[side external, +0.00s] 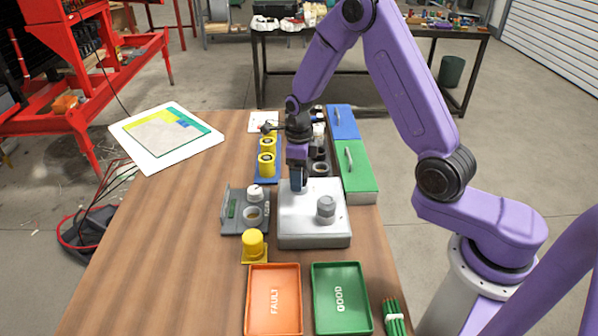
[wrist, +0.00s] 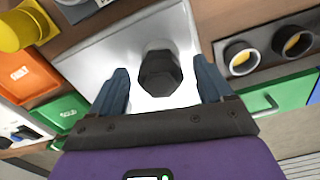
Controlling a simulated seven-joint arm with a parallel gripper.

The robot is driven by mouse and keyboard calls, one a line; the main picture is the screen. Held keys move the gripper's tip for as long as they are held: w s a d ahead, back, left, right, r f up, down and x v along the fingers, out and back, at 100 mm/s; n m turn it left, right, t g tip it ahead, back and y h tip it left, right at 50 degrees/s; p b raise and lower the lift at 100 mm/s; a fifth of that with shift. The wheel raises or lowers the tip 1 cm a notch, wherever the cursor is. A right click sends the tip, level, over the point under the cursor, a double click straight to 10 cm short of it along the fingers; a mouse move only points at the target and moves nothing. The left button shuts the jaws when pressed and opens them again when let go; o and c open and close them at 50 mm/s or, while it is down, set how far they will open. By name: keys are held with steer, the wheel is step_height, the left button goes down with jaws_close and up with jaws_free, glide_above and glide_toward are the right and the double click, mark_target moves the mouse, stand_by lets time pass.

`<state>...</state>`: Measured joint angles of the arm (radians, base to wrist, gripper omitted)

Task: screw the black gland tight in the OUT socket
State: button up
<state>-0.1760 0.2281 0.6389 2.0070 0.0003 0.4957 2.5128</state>
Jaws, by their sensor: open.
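The black gland (wrist: 160,75) is a dark hex-headed piece in the wrist view. It stands on the top of the pale metal box (wrist: 90,58), between my two fingers. My gripper (wrist: 162,92) is open, with one finger on each side of the gland and a visible gap to each. In the side view my gripper (side external: 298,187) points down at the back left part of the box (side external: 313,240), and its fingers hide the gland. A grey round fitting (side external: 326,208) stands on the box to the right. No OUT marking is readable, and the gland's seating depth cannot be told.
An orange FAULT tray (side external: 251,300) and a green GOOD tray (side external: 318,300) lie in front. A yellow button (side external: 253,243) and a grey fixture (side external: 231,226) stand left of the box.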

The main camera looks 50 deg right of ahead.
steer(key=n, duration=0.4)
steer(key=shift+n, duration=0.3)
steer(key=n, duration=0.4)
steer(key=shift+n, duration=0.3)
steer(key=c, duration=1.1)
steer(key=m, duration=0.4)
steer(key=shift+m, duration=0.3)
steer(key=m, duration=0.4)
steer(key=shift+m, duration=0.3)
steer(key=o, duration=1.1)
steer(key=shift+r, duration=0.1)
